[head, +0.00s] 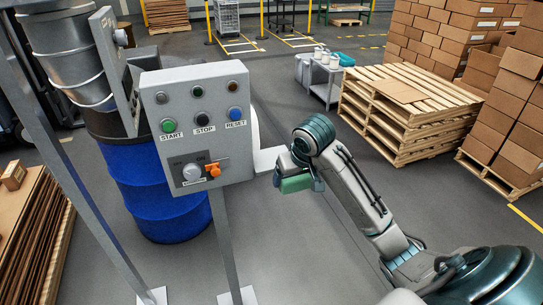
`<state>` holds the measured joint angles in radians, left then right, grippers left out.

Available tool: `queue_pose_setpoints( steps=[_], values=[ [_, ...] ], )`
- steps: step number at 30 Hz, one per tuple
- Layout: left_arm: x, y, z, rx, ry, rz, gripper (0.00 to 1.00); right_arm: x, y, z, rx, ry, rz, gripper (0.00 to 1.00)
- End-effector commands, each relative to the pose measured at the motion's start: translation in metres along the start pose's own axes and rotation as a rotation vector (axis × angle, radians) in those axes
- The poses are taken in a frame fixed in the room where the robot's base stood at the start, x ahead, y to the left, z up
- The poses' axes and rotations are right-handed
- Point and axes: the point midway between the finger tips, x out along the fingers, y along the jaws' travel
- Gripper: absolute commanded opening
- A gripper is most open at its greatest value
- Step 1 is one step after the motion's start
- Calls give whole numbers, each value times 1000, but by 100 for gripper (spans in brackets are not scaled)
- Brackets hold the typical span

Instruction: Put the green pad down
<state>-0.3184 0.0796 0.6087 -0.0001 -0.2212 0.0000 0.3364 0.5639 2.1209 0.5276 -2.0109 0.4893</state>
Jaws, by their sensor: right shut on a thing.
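The green pad (293,184) is a small block in the middle of the head view. My right gripper (297,180) is shut on it and holds it in the air, just right of the grey control box (196,125). A pale arm-like piece (268,158) at the box's right side is close to the gripper; I cannot tell whether they touch. The gripper hides part of the pad. My left gripper is not in view.
The control box stands on a post, with START, STOP and RESET buttons and an orange switch (213,169). A blue drum (165,200) is behind it. Stacked pallets (402,128) and a small grey cart (322,80) stand beyond. Grey floor (310,245) is clear below.

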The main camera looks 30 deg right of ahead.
Motion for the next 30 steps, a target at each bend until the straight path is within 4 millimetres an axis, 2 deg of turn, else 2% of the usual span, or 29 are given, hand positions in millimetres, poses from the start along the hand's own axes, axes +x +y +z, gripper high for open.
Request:
queue_pose_setpoints(
  steps=[4,8,9,12,16,19,24,30],
  values=[
    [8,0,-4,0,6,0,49,12,-1,-26,5,2,-5,63],
    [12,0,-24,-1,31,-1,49,24,-2,-59,4,1,-5,63],
    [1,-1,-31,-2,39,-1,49,23,-1,-71,5,-2,-5,63],
    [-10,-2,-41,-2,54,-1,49,33,-2,-95,3,-2,-5,63],
    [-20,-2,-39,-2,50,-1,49,45,-1,-122,3,-2,-3,63],
    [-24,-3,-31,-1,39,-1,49,52,-1,-135,2,-1,-2,63],
    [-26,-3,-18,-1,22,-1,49,58,-1,-145,1,1,-2,63],
    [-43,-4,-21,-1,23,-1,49,69,0,-164,0,-5,-1,63]
  ],
)
